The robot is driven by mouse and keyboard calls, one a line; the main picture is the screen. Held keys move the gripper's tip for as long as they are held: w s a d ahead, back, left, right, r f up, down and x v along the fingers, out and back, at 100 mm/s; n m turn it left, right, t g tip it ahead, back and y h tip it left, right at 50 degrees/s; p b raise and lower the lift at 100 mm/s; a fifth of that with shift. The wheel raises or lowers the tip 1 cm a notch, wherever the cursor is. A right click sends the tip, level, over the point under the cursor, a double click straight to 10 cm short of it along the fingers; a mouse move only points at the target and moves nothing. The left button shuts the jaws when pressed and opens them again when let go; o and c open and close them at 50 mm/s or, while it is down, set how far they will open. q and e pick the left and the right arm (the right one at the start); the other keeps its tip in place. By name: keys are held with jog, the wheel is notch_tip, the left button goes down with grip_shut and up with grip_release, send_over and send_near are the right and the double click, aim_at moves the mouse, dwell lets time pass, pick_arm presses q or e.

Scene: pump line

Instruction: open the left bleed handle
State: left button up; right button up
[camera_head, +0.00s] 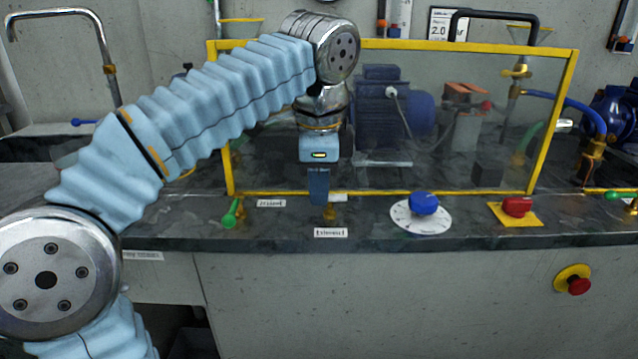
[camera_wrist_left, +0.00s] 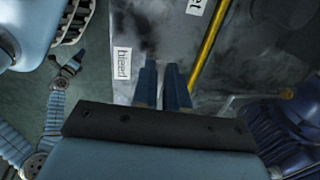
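The bleed label (camera_head: 331,233) sits on the front of the dark worktop and also shows in the left wrist view (camera_wrist_left: 123,63). A small brass fitting (camera_head: 329,214) stands just behind it. My left gripper (camera_head: 318,200) points straight down over this fitting, its fingertips at or very near it. In the left wrist view its two blue fingers (camera_wrist_left: 162,68) are close together with a narrow gap. The bleed handle itself is hidden by the fingers, so I cannot tell whether they hold it. My right arm shows small in that view, its gripper (camera_wrist_left: 77,57) too small to read.
A green handle (camera_head: 232,213) lies to the left. A blue knob on a white dial (camera_head: 423,204) and a red knob on a yellow plate (camera_head: 516,206) are to the right. A yellow-framed clear guard (camera_head: 450,190) stands close behind. A red stop button (camera_head: 578,286) is on the front.

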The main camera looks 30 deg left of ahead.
pick_arm(q)
grip_shut()
jog(key=shift+s+d+r+n+p, duration=0.1)
jog(key=shift+d+r+n+p, duration=0.1)
jog(key=shift+n+p, duration=0.75)
jog(key=n+p, duration=0.1)
jog(key=n, duration=0.1)
jog(key=n+p, duration=0.1)
jog(key=shift+s+d+n+g+y+p, duration=0.1)
jog(key=shift+d+n+g+y+p, duration=0.2)
jog(key=shift+y, duration=0.1)
jog(key=n+p, duration=0.2)
jog(key=n, duration=0.1)
jog(key=n+g, duration=0.1)
jog(key=shift+d+n+p, duration=0.25)
jog(key=shift+d+p, duration=0.05)
jog(key=shift+p, duration=0.1)
jog(key=shift+d+n+p, duration=0.15)
jog(key=shift+n+p, duration=0.25)
jog(key=shift+n, duration=0.5)
jog(key=shift+d+f+n+g, duration=0.15)
jog(key=shift+n+g, duration=0.15)
jog(key=shift+n, duration=0.6)
jog(key=shift+w+d+n+g, duration=0.1)
jog(key=shift+w+n+g, duration=0.05)
jog(key=shift+n, duration=0.9)
jog(key=shift+w+d+n+g, duration=0.1)
jog(key=shift+w+n+g, duration=0.05)
jog(key=shift+n, duration=0.9)
